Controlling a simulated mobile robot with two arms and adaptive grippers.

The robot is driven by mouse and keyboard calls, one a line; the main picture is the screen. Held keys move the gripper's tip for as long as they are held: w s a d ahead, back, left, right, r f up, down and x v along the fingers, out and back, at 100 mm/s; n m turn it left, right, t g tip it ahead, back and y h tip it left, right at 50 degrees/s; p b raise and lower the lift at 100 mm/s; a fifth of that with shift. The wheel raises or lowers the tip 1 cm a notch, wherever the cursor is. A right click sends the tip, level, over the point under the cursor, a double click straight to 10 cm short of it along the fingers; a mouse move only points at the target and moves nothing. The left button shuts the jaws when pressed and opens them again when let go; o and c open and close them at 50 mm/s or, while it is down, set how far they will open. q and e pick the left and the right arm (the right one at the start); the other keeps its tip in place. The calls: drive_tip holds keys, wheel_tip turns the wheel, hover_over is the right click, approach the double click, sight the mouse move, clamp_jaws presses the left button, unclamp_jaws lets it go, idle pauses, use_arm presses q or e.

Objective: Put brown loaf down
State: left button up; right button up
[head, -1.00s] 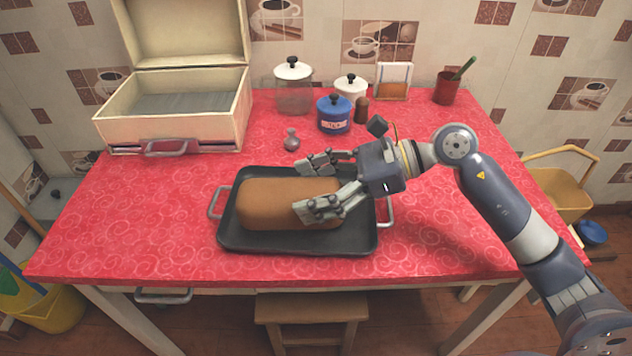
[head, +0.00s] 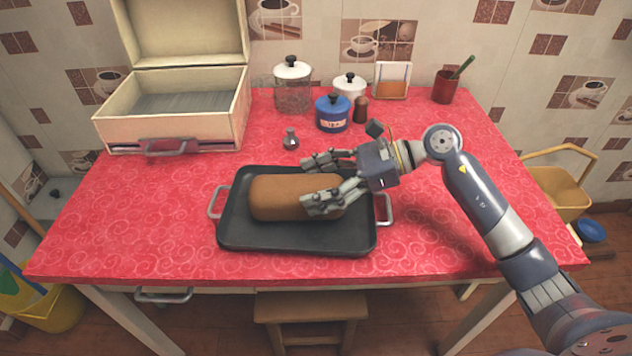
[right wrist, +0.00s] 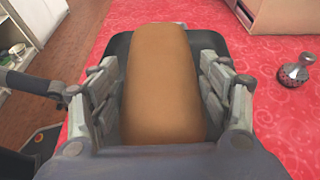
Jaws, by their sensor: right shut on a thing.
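The brown loaf (head: 282,199) is over the black tray (head: 240,238), toward its back half. Its long side runs left to right in the head view. My right gripper (head: 325,183) comes from the right and is shut on the loaf's right end, one finger on the near side and one on the far side. In the right wrist view the loaf (right wrist: 163,85) lies lengthwise between the two fingers (right wrist: 163,110). I cannot tell whether its underside touches the tray. My left gripper is not in view.
The tray has metal handles at both ends. A small shaker (head: 290,140) stands behind it. Jars, including a blue one (head: 333,113), stand at the back. An open cream bread box (head: 178,118) is at the back left. The red counter (head: 120,225) is clear left of the tray.

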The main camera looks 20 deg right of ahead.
drive_tip(key=o, duration=1.4)
drive_tip(key=shift+f, duration=0.1)
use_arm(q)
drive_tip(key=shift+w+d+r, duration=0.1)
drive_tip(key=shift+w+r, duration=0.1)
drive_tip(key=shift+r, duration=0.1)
use_arm(e)
drive_tip(key=shift+o, duration=0.2)
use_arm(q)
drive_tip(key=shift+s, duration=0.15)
use_arm(e)
drive_tip(key=v, duration=0.3)
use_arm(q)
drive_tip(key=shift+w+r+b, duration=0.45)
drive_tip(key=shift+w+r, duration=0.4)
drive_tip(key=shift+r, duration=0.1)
use_arm(e)
drive_tip(key=v, duration=0.9)
